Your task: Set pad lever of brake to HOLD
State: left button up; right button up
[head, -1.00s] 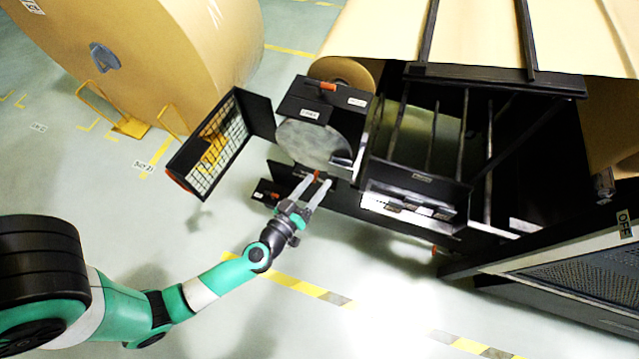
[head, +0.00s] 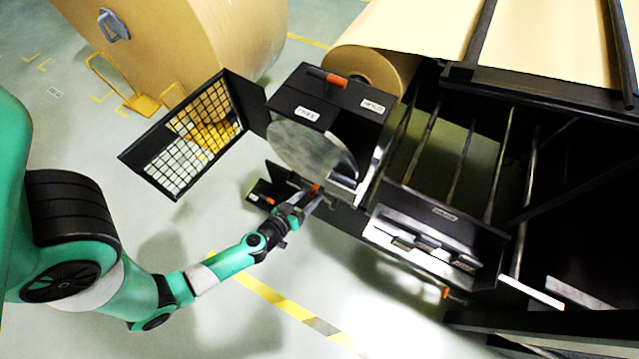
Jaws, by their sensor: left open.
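The brake housing (head: 335,100) is a black box with a grey disc (head: 300,148) on its front, right of centre in the head view. Its top bears a FREE label (head: 307,114) at left and a HOLD label (head: 374,106) at right. An orange-handled lever (head: 334,80) lies near the far edge of the top; which label it is set to, I cannot tell. My left gripper (head: 311,196) is open, low in front of the disc. A small orange-tipped part (head: 315,188) is at its fingertips; I cannot tell if they touch. My right gripper is out of view.
An open mesh guard (head: 190,137) stands left of the brake. A large kraft roll (head: 195,45) is behind it. A black frame with bars (head: 463,150) and a tool tray (head: 420,248) lie to the right. Another orange-tipped part (head: 270,201) sits low. Floor at lower centre is clear.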

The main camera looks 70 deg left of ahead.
aim_at(314, 192)
pick_arm(q)
jog(key=b+x, duration=0.1)
jog(key=x, duration=0.3)
jog(key=shift+w+a+f, duration=0.15)
jog(key=shift+w+f, duration=0.05)
jog(key=shift+f, duration=0.1)
jog(key=shift+w+a, duration=0.25)
jog(key=shift+w, duration=0.2)
jog(key=shift+f, duration=0.1)
jog(key=shift+s, duration=0.1)
grip_shut()
jog(key=shift+s+f, duration=0.1)
jog(key=shift+f, duration=0.05)
dwell(0.3)
